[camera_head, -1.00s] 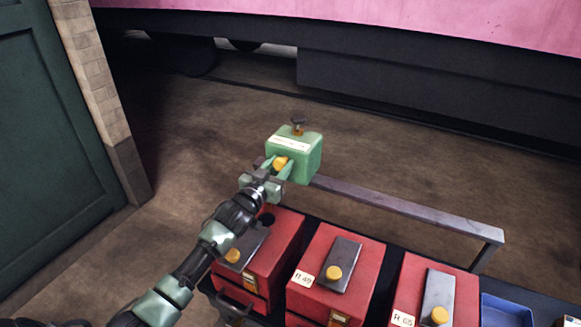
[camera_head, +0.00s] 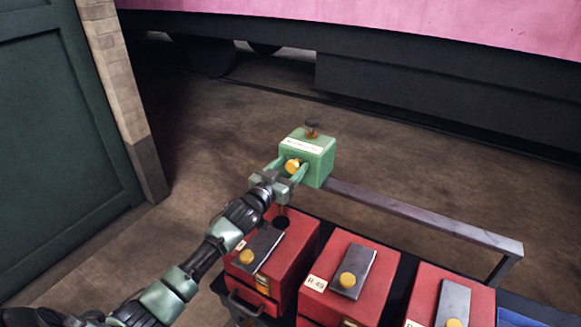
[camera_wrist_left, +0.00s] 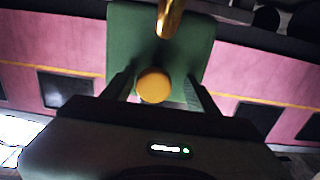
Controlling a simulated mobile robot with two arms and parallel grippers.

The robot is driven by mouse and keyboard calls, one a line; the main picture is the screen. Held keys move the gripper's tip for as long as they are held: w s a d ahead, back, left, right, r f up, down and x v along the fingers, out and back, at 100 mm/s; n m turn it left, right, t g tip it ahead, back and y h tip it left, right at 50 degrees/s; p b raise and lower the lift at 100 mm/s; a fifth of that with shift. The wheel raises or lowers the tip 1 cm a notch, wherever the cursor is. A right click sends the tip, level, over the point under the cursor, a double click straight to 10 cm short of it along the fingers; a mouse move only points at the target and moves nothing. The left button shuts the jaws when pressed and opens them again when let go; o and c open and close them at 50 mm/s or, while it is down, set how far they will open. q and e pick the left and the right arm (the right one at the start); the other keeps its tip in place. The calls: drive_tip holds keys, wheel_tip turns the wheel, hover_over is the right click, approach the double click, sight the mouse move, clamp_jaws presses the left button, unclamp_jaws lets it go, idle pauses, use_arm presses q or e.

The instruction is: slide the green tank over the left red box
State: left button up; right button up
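The green tank (camera_head: 317,165) has a pale label, a dark knob on top and a yellow round knob (camera_head: 292,166) on its near side. It shows beyond the left red box (camera_head: 300,250), higher in the picture, with nothing visible under it. My left gripper (camera_head: 289,171) has its fingers either side of the yellow knob and appears shut on the tank. In the left wrist view the yellow knob (camera_wrist_left: 154,86) sits between the fingers, before the green tank (camera_wrist_left: 190,40). The left red box has a grey plate, and a dark round piece shows at its far edge. My right gripper is out of view.
The middle red box (camera_head: 376,300) and another red box (camera_head: 478,300) stand to the right. A grey rail (camera_head: 430,219) runs behind the boxes, close to the tank. A blue tray (camera_head: 520,318) is at the lower right. Open floor lies beyond.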

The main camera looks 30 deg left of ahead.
use_arm(q)
drive_tip(key=shift+s+d+f, duration=0.1)
drive_tip(key=shift+s+f, duration=0.05)
drive_tip(key=shift+s, duration=0.3)
drive_tip(key=s, duration=0.2)
drive_tip(key=s+b, duration=0.1)
drive_tip(key=s, duration=0.2)
drive_tip(key=shift+s+a, duration=0.2)
drive_tip(key=shift+s, duration=0.75)
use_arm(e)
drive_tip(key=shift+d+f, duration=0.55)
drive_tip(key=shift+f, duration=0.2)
